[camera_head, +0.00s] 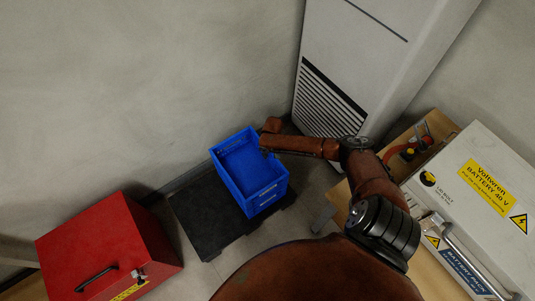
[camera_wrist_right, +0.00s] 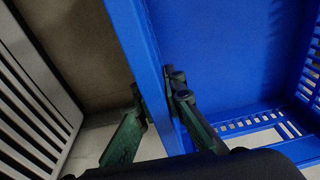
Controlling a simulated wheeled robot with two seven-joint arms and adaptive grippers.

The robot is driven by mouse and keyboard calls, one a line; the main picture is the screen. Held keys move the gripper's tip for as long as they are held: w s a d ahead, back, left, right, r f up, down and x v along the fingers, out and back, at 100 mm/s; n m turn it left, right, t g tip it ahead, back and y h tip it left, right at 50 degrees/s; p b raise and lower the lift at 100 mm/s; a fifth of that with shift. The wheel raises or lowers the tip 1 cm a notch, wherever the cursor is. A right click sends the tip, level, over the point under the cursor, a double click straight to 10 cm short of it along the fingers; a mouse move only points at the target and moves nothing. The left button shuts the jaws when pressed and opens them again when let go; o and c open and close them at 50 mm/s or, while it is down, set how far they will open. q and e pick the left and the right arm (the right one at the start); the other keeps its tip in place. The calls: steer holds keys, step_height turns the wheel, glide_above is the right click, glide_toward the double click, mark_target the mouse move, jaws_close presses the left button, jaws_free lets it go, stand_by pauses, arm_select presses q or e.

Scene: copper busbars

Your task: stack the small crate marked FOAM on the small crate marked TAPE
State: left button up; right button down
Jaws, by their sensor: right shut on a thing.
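A blue crate (camera_head: 222,172) stands at or above a black pallet on the floor in the head view. A pale label shows on its front side, but I cannot read it as FOAM or TAPE. My right gripper (camera_head: 265,146) is at the crate's right rim. In the right wrist view, my right gripper (camera_wrist_right: 160,103) has one finger on each side of the blue crate's wall (camera_wrist_right: 136,40) and is shut on it. The crate looks empty inside. I cannot tell whether a second crate is under it. My left gripper is not in view.
The black pallet (camera_head: 195,212) has bare room left of the crate. A red box (camera_head: 95,245) stands at the lower left. A white cabinet with a grille (camera_head: 330,100) stands behind the gripper. A grey battery case (camera_head: 480,190) lies on a wooden table at right.

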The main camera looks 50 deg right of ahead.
steer(key=shift+s+f, duration=0.1)
steer(key=c, duration=1.9)
jaws_free()
steer(key=shift+c, duration=0.2)
steer(key=r, duration=0.4)
steer(key=s+r, duration=0.1)
steer(key=r, duration=0.7)
steer(key=shift+s, duration=0.15)
